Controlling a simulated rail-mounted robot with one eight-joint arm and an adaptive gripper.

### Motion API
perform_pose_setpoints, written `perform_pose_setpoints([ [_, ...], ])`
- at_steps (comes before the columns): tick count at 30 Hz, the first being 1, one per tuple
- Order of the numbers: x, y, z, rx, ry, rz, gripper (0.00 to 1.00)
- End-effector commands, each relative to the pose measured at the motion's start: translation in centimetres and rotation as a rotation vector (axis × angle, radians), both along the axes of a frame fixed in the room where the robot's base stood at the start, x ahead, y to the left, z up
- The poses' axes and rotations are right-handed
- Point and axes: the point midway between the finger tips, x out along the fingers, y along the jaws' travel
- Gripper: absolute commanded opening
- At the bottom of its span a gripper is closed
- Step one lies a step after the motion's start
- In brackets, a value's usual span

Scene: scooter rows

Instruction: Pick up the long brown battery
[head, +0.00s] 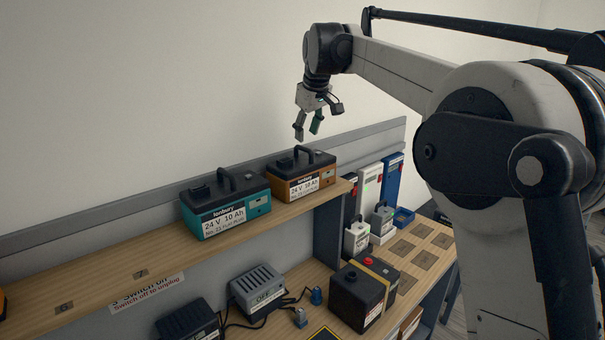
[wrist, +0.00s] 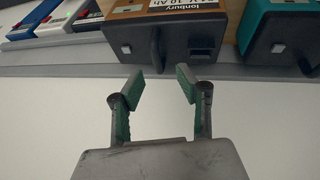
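A brown-orange battery (head: 292,190) with a black top, a black carry handle and a white label reading 24 V 10 Ah stands on the wooden upper shelf. In the wrist view, the same battery (wrist: 175,28) is at the top middle, its dark handle arching over its near face. My gripper (head: 308,130) hangs above and a little behind this battery, apart from it. In the wrist view, my gripper (wrist: 161,84) is open, with green-padded fingers spread and nothing between them.
A teal battery (head: 232,215) stands close left of the brown one. White (head: 370,185) and blue (head: 393,178) packs stand upright to the right. A black battery (head: 356,300) and a grey charger (head: 257,288) are below.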

Motion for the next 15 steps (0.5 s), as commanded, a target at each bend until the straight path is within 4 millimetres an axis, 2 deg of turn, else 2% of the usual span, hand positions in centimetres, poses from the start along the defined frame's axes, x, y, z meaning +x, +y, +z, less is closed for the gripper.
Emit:
perform_pose_setpoints([
  [6, 1.0, 0.4, -2.3, 0.0, 0.0, 0.0, 0.34],
  [15, 2.0, 0.5, -3.7, 0.0, 0.0, -0.001, 0.34],
])
